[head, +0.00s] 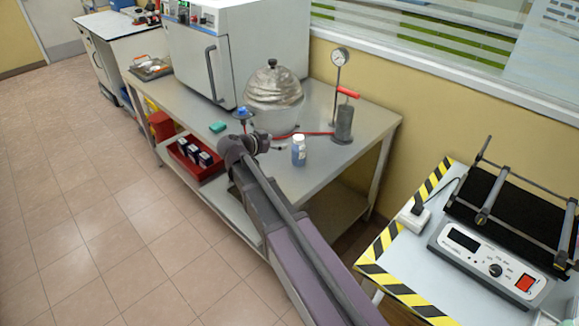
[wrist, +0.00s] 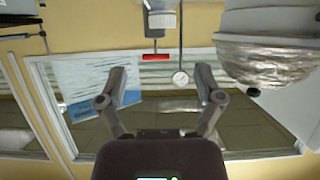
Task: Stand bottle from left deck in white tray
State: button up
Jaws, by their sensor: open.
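A small bottle (head: 299,152) with blue on it stands upright on the grey metal table in the head view, right of my arm's end. I cannot tell whether it is the task's bottle. I cannot make out a white tray or a left deck for certain. My gripper (wrist: 163,88) is open in the wrist view, with nothing between its fingers. In the head view my arm reaches over the table's front edge; its fingers are hard to make out. The bottle does not show clearly in the wrist view, which looks upside down toward the wall and window.
The metal table (head: 365,127) bears a white oven (head: 245,45), a silver wrapped vessel (head: 273,88), a pump with a red handle (head: 344,122), a gauge (head: 339,57) and a dark tray (head: 150,70). A red bin (head: 211,174) sits below. A shaker (head: 490,262) stands at right.

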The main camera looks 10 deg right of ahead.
jog(key=s+d+f+n+g+y, duration=0.45)
jog(key=s+d+f, duration=0.35)
jog(key=s, duration=0.3)
jog(key=s+f+n+g+y, duration=0.3)
jog(key=s+n+y, duration=0.3)
jog(key=s, duration=0.6)
jog(key=shift+f, duration=0.15)
